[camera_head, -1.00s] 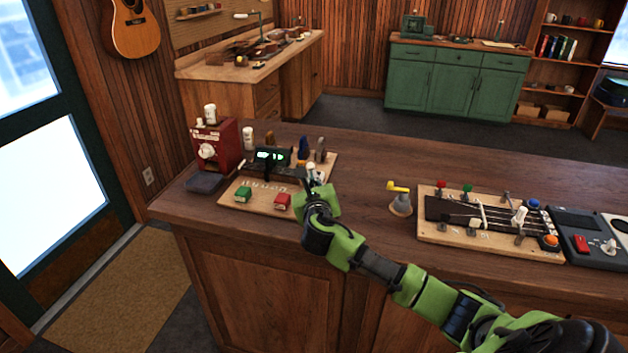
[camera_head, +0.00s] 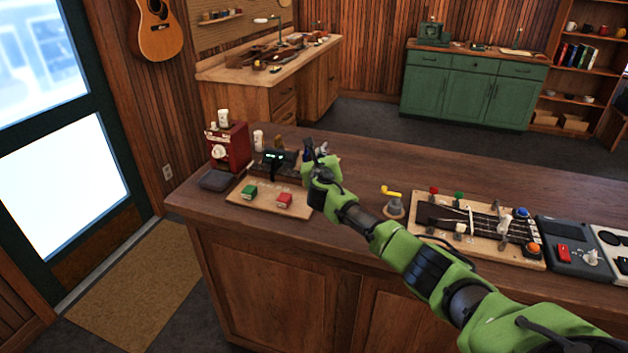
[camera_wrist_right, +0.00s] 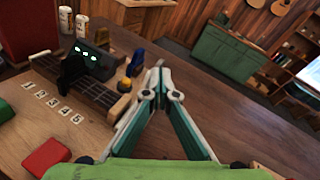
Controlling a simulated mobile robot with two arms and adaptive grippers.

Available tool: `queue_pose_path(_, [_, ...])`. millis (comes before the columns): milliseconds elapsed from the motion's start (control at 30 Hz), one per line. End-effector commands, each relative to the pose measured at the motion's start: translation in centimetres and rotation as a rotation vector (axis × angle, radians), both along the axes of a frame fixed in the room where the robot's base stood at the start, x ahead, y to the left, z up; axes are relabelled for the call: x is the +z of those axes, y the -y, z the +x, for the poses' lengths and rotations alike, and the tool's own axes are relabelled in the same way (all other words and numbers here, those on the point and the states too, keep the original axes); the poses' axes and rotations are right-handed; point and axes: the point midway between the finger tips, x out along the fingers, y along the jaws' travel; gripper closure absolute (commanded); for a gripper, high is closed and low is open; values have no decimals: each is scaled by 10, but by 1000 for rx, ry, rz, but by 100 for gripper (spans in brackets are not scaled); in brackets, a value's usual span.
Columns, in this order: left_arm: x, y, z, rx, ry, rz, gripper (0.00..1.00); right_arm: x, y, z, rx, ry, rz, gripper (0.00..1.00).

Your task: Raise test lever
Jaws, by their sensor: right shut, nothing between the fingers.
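No label marks which part is the test lever. A yellow-handled lever on a grey base (camera_head: 393,203) stands on the counter, its handle sticking out to the left. A wooden test board (camera_head: 262,203) left of it carries a dark unit with a green-lit display (camera_head: 274,157), also in the right wrist view (camera_wrist_right: 92,55). A blue upright piece (camera_wrist_right: 135,62) stands on that board's far side. My right gripper (camera_head: 312,146) is above the board's right end. In the wrist view its fingertips (camera_wrist_right: 160,70) are together and empty, right of the blue piece. My left gripper is out of view.
The test board has a green block (camera_head: 249,191) and a red block (camera_head: 285,200) in front. A red machine (camera_head: 228,146) stands at left. A fretboard rig (camera_head: 475,238) and a grey box (camera_head: 575,250) occupy the right. Bare counter lies behind the yellow-handled lever.

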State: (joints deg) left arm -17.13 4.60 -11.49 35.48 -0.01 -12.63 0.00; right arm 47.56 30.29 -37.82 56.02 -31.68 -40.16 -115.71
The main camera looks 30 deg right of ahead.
Motion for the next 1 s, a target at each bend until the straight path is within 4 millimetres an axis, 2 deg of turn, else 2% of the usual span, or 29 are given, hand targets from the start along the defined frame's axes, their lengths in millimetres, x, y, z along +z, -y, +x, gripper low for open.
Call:
queue_pose_path(100, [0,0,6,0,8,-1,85,2,7,6,-1,2,0,100])
queue_pose_path(367, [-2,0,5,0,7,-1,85,1,18,15,-1,0,0,100])
queue_pose_path(1000, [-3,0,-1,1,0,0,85,1,22,19,0,-1,0,100])
